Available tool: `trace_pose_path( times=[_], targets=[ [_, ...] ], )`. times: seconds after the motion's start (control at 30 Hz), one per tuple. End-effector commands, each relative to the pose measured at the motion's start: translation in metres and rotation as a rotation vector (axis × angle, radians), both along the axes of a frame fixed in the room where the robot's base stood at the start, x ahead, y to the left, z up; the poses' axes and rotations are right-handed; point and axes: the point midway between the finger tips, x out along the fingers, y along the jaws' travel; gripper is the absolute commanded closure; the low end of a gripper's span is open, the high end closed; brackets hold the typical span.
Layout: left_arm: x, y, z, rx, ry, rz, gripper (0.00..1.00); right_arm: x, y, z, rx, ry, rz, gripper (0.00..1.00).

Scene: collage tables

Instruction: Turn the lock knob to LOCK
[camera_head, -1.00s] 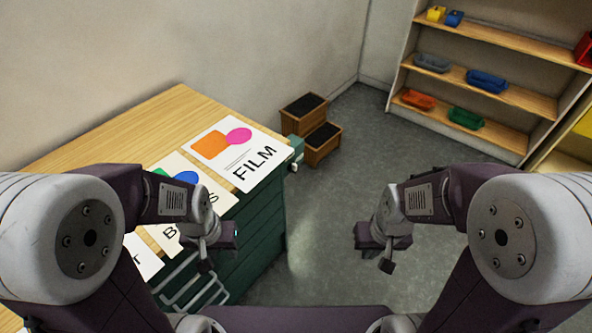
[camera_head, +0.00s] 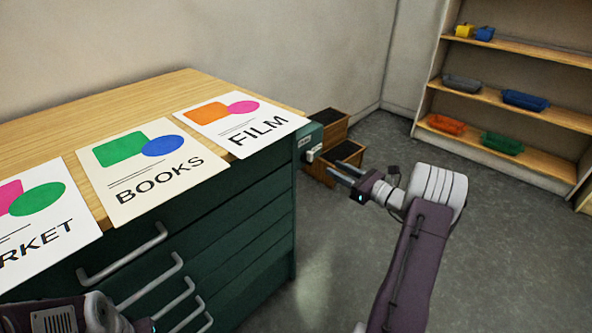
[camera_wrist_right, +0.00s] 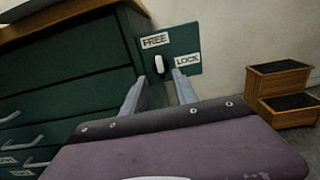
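The lock knob (camera_wrist_right: 159,64) is a small white handle on a dark green plate (camera_wrist_right: 180,42) at the cabinet's end. It stands near upright, toward the FREE label (camera_wrist_right: 155,40). The LOCK label (camera_wrist_right: 187,60) is to its right. In the head view the plate (camera_head: 308,138) is at the cabinet's far corner. My right gripper (camera_head: 337,172) is open and empty, pointing at the plate. In the wrist view its fingertips (camera_wrist_right: 158,77) are apart, with the knob showing between and beyond them; contact cannot be told. My left arm (camera_head: 105,315) is at the bottom left, its fingers not clearly seen.
The green drawer cabinet (camera_head: 250,215) has protruding handles (camera_head: 125,255) and a wooden top with posters, including a FILM poster (camera_head: 240,122). Brown steps (camera_head: 345,152) stand beyond the plate. A shelf (camera_head: 510,100) with bins is at the back right. Floor between is clear.

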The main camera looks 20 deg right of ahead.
Motion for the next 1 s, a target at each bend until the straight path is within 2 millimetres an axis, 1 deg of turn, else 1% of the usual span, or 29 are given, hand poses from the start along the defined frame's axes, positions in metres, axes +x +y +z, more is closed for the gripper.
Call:
trace_pose_path(
  times=[0.07,0.13,0.4,0.5,0.63,0.83,0.87,0.9,0.97,1.0],
  targets=[
    [0.000,0.000,0.000,0.000,-0.001,0.000,0.64,0.004,0.003,0.001,-0.002,0.000,0.003,0.65],
    [0.000,0.000,-0.005,0.000,-0.001,0.000,0.64,0.013,0.008,0.000,-0.004,-0.001,0.006,0.65],
    [0.000,0.000,-0.023,0.000,0.000,0.000,0.64,0.064,0.030,-0.001,-0.005,0.000,0.008,0.65],
    [0.000,0.000,-0.026,0.000,0.000,0.000,0.64,0.077,0.035,-0.001,-0.006,0.002,0.007,0.65],
    [0.000,0.000,-0.027,0.000,0.000,0.000,0.64,0.084,0.037,0.001,-0.004,0.003,0.005,0.65],
    [0.000,0.000,-0.027,0.000,0.000,0.000,0.64,0.084,0.037,0.002,-0.004,0.003,0.005,0.65],
    [0.000,0.000,-0.027,0.000,0.000,0.000,0.64,0.084,0.037,0.002,-0.005,0.003,0.005,0.68],
    [0.000,0.000,-0.027,0.000,0.000,0.000,0.64,0.084,0.037,0.001,-0.005,0.003,0.005,0.79],
    [0.000,0.000,-0.027,0.000,0.000,0.000,0.64,0.084,0.037,0.001,-0.005,0.003,0.005,0.96],
    [0.000,0.000,-0.027,0.000,0.000,0.000,0.64,0.084,0.037,0.001,-0.005,0.003,0.005,1.00]
  ],
)
